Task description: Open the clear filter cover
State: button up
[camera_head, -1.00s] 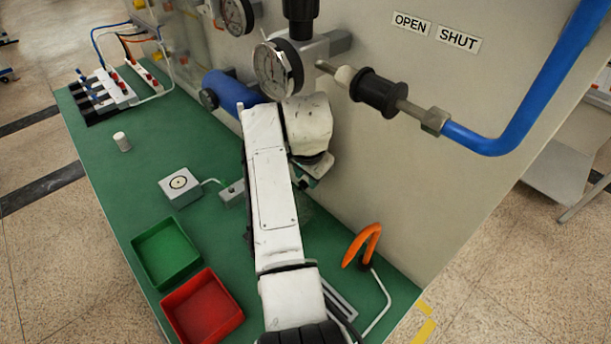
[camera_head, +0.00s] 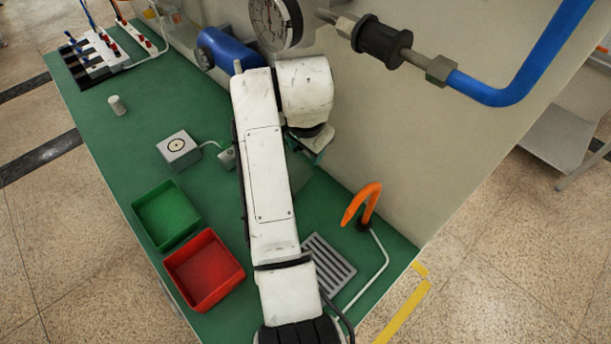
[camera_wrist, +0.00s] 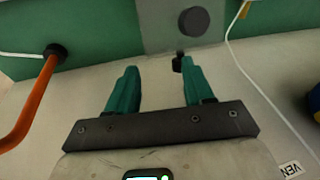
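In the wrist view a grey, partly see-through looking panel (camera_wrist: 160,28) with a dark round knob (camera_wrist: 193,21) stands past my fingertips; it may be the clear filter cover, but I cannot be sure. A small dark tab (camera_wrist: 178,62) at its edge is close to my right-hand fingertip; I cannot tell whether they touch. My gripper (camera_wrist: 158,67) is open, its two teal fingers wide apart with nothing clearly held. In the head view my arm hides the cover's area and most of my gripper; only a bit of teal shows beside the wall.
On the green bench (camera_head: 125,150) are a green tray (camera_head: 167,242), a red tray (camera_head: 205,297), a grey box (camera_head: 178,148) and a slotted grate (camera_head: 332,262). An orange hooked handle (camera_head: 369,199) stands right of my arm, also in the wrist view (camera_wrist: 30,98). A pressure gauge (camera_head: 268,22) and pipe are above.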

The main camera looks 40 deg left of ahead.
jog(key=s+d, duration=0.5)
jog(key=s, duration=0.1)
jog(key=shift+d+b, duration=0.25)
jog(key=shift+b, duration=0.1)
jog(key=shift+s+f, duration=0.1)
jog(key=shift+f, duration=0.05)
